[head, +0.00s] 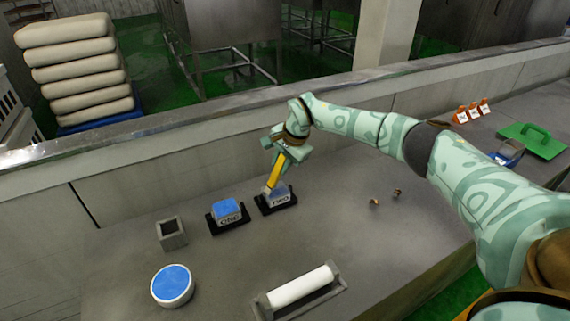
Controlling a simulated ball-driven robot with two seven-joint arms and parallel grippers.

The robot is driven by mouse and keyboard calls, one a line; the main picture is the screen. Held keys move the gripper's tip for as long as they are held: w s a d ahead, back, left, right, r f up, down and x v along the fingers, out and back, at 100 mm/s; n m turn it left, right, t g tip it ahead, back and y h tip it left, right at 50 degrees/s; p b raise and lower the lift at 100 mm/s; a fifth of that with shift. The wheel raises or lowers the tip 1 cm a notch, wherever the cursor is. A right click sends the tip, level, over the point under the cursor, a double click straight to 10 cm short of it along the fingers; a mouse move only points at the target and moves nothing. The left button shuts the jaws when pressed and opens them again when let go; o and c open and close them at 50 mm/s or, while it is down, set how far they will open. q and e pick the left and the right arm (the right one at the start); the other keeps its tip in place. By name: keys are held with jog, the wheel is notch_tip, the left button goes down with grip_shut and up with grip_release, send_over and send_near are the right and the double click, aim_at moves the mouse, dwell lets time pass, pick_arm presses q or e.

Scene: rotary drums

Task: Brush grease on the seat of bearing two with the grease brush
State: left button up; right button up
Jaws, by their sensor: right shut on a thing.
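Bearing two (279,201) is a small block labelled TWO on a black base, in the middle of the grey bench in the head view. My right gripper (283,158) is above it, shut on the grease brush (274,176), whose yellow handle slants down to the block. The brush tip is at the top of bearing two; whether it touches the seat is too small to tell. Bearing one (227,211), labelled ONE and blue on top, stands just to the left. My left gripper is not in view.
A grey open-topped square holder (172,233) and a round blue-topped tub (172,285) stand at the left. A white roller in a cradle (300,288) lies in front. Two small brass-coloured parts (375,202) lie to the right.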

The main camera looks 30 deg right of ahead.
jog(key=shift+w+d+f+b, duration=0.1)
jog(key=shift+w+f+b, duration=0.05)
jog(key=shift+w+b, duration=0.35)
jog(key=d, duration=0.5)
jog(key=shift+s+b, duration=0.1)
jog(key=shift+b, duration=0.25)
jog(key=shift+a, duration=0.1)
jog(key=shift+a+p, duration=0.9)
jog(key=shift+a, duration=1.6)
